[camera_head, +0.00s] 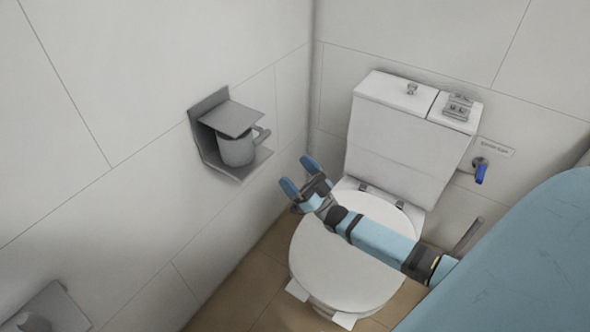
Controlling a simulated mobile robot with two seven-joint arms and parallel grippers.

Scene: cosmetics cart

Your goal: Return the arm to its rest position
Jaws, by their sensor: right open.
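My right arm comes in from the right, its blue and black forearm passing over the closed white lid of a toilet (325,262). My right gripper (299,176) is at the left end of this arm, beyond the lid's left edge in the picture. Its two blue-tipped fingers are spread apart with nothing between them. They point toward the upper left, toward the left wall. My left gripper is not in the picture.
A grey metal holder (212,140) with a grey roll (237,149) juts from the left wall near the right gripper. Another grey fixture (55,306) is at the lower left. The white cistern (402,145) stands behind the lid. A blue-handled valve (481,172) is on the back wall.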

